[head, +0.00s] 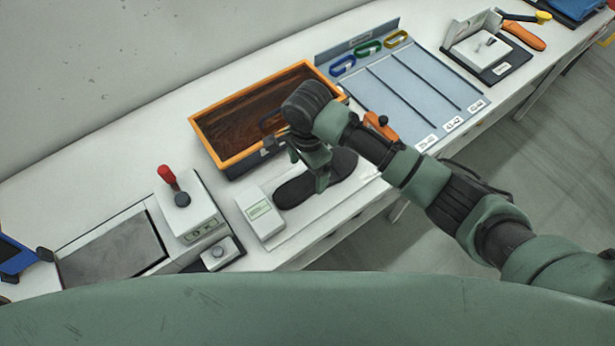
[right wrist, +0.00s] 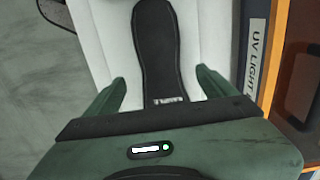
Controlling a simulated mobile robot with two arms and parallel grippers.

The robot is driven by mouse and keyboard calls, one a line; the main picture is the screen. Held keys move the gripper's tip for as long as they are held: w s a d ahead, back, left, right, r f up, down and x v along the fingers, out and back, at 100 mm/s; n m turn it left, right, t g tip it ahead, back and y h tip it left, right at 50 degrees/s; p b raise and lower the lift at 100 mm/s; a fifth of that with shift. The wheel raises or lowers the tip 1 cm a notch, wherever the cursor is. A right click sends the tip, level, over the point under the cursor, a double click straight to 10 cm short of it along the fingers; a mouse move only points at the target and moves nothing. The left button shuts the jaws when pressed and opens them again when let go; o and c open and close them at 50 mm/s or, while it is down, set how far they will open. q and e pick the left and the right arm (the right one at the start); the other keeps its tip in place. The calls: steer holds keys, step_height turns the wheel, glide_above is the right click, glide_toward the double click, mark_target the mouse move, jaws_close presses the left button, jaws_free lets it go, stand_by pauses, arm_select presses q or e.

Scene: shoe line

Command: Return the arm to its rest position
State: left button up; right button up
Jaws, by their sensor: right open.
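My right arm comes in from the right in the head view, and its gripper (head: 320,178) points down over a black shoe sole (head: 342,166). The sole lies on a white surface at the front of the bench. In the right wrist view the two green fingers of the gripper (right wrist: 160,85) are spread apart. The sole (right wrist: 155,45) shows between and beyond them, and nothing is gripped. I cannot tell the height of the fingertips above the sole. My left gripper is not in view.
An orange-rimmed crate (head: 213,150) stands behind the gripper. A white labelled box (head: 260,214) is left of the sole. Further left is a press with a red-knobbed lever (head: 168,176). A blue-grey divided tray (head: 410,85) lies at right. Open floor (head: 475,150) is in front.

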steer(key=shift+r, duration=1.65)
